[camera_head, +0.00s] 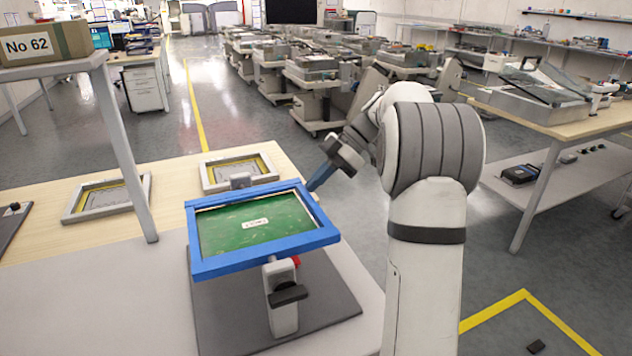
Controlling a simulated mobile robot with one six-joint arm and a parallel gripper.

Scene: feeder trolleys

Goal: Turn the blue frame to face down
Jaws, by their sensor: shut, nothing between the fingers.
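The blue frame (262,257) sits on a stand (283,310) at the front left of the table, slightly tilted. A green board with a small white label fills it, and the label side faces up. My gripper (318,180) is beside the frame's far right corner, its fingers shut and empty. It is partly seen from the side, and I cannot tell whether it touches the frame's edge.
The stand rises from a dark grey base plate (222,322) on a light table. Two grey frames with yellow inner edges (107,197) (238,170) lie behind. A shelf with a box (45,42) stands at left. Feeder trolleys (315,85) fill the back.

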